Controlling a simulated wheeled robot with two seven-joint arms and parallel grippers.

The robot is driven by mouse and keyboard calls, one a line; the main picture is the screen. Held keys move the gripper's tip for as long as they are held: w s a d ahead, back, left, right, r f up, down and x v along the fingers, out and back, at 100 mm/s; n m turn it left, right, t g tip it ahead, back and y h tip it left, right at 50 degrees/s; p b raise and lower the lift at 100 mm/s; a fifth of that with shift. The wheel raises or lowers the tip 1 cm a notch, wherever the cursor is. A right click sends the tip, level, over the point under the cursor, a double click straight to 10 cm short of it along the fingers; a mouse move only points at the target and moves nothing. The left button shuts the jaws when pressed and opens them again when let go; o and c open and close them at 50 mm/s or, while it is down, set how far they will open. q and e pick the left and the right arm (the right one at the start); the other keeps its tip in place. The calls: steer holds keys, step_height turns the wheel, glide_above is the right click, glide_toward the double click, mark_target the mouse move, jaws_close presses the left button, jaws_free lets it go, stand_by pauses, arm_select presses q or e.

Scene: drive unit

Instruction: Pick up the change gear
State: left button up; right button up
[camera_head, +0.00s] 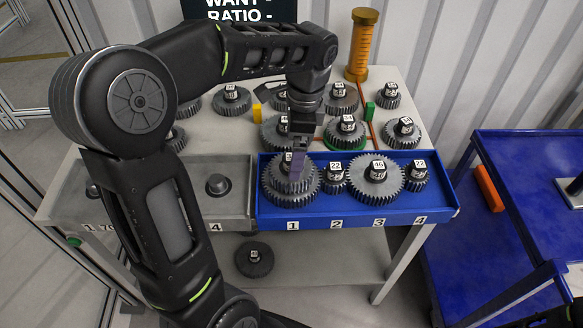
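A grey change gear (278,193) sits over label 1 in the blue tray (352,222). Further gears stand to its right in the tray: a small gear marked 22 (335,185) over label 2, a large gear marked 46 (392,188) over label 3, and another small gear marked 22 (418,184) over label 4. My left gripper (297,176) points down onto the hub of the gear over label 1 and hides part of it. I cannot tell whether its fingers are open or closed on the hub. My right gripper is not in view.
Several gears stand behind the tray, one on a green ring (345,141). An orange cylinder (361,48) rises at the back. A grey tray (235,204) adjoins on the left. A gear (254,262) lies on the lower shelf. A blue cart (445,235) is at right.

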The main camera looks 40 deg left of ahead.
arm_select(q)
steer(key=shift+s+a+f+p, duration=0.15)
steer(key=shift+f+p, duration=0.1)
steer(key=shift+f, duration=1.05)
steer(key=shift+s+f+p, duration=0.15)
steer(key=shift+f+p, duration=0.05)
steer(key=shift+f, duration=1.1)
steer(key=shift+c, duration=0.6)
steer(key=shift+r, duration=0.1)
steer(key=c, duration=1.7)
steer(key=shift+r, duration=0.1)
step_height(320, 180, up, 10)
steer(key=shift+f+b, duration=0.1)
steer(key=shift+b, duration=0.25)
